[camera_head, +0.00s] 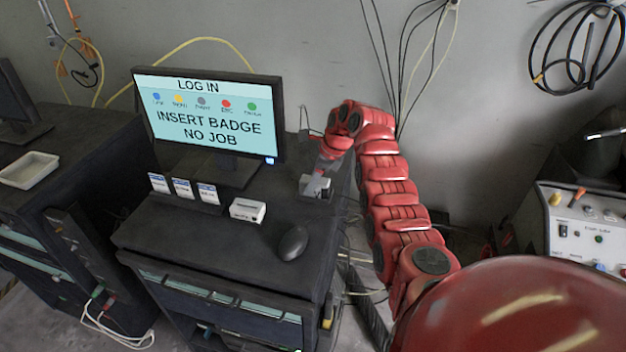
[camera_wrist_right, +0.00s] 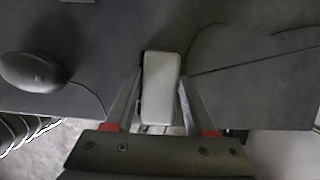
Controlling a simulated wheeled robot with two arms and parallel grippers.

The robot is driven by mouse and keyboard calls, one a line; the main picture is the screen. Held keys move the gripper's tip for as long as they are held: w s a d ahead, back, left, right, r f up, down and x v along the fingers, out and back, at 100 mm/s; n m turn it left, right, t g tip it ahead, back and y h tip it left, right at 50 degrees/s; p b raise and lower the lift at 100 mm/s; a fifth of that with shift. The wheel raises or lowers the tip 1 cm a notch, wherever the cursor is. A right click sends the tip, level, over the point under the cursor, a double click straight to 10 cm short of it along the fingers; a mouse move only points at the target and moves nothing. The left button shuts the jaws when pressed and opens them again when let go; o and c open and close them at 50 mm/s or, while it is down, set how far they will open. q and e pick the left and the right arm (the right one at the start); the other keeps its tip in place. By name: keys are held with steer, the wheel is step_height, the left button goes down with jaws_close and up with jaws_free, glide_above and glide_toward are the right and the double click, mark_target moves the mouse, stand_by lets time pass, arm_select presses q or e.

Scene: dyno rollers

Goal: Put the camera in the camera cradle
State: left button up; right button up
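A light grey block (camera_wrist_right: 162,85), likely the camera, lies between the fingers of my right gripper in the right wrist view. The fingertips (camera_wrist_right: 162,90) sit against its two long sides, and the gripper looks shut on it. In the head view the right gripper (camera_head: 318,180) points down at the right end of the dark desk (camera_head: 215,255), over a small grey boxy shape (camera_head: 313,188). Whether the block touches the desk, I cannot tell. I cannot make out the cradle for certain. My left gripper is not in view.
A monitor (camera_head: 208,115) reading "INSERT BADGE NO JOB" stands on the desk. In front of it are several badge cards (camera_head: 182,188), a small white box (camera_head: 247,210) and a black mouse (camera_head: 293,243). A control box (camera_head: 585,225) stands at right. Cables hang on the wall.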

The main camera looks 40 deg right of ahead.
steer(key=o, duration=0.3)
steer(key=shift+d+r, duration=0.1)
steer(key=shift+r, duration=0.1)
steer(key=b+v, duration=0.5)
steer(key=v, duration=0.4)
steer(key=shift+s+d+r, duration=0.15)
steer(key=shift+r, duration=0.2)
steer(key=shift+b+v, duration=0.35)
steer(key=shift+v, duration=0.65)
